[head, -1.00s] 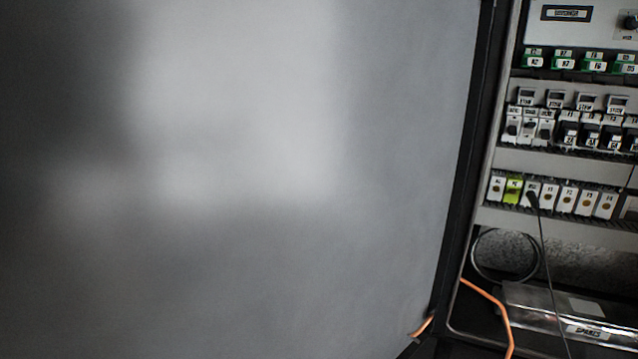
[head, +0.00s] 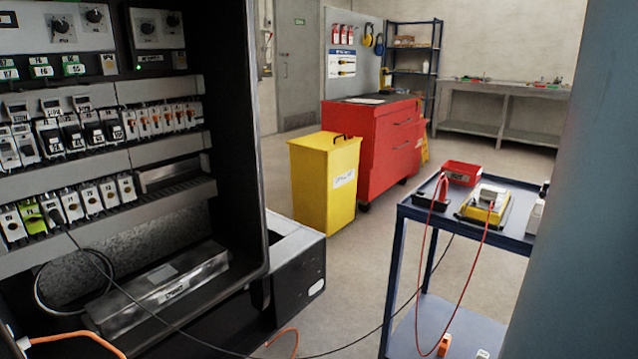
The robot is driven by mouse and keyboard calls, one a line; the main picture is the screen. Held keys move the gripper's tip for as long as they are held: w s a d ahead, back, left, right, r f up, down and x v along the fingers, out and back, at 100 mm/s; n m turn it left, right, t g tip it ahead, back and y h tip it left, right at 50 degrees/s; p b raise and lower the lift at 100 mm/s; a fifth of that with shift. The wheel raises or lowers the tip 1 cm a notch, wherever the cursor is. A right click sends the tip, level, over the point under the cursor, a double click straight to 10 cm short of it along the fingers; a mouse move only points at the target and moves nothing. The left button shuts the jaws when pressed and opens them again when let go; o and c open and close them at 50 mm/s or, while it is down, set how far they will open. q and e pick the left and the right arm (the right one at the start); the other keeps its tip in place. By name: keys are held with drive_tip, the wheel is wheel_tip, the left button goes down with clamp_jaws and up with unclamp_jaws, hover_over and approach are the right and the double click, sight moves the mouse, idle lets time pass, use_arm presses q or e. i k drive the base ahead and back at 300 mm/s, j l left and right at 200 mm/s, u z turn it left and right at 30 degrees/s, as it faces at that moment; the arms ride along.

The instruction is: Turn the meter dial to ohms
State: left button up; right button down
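A yellow and grey device that looks like the meter (head: 484,204) lies on the top shelf of a blue cart (head: 468,221) at the right. Its dial is too small to make out, so its setting cannot be told. A red lead (head: 464,290) hangs in a loop off the cart's front. A black lead (head: 385,320) runs from the cart area across the floor to a plug (head: 57,217) in the lower row of the open cabinet. Neither of my grippers shows.
The open cabinet (head: 232,120) fills the left. A red tray (head: 461,173) sits on the cart. A large grey-blue surface blocks the right edge. Bare floor shows between bin and cart.

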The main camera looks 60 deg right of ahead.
sight(486, 194)
drive_tip(key=z, duration=2.85)
drive_tip(key=k+j, duration=0.05)
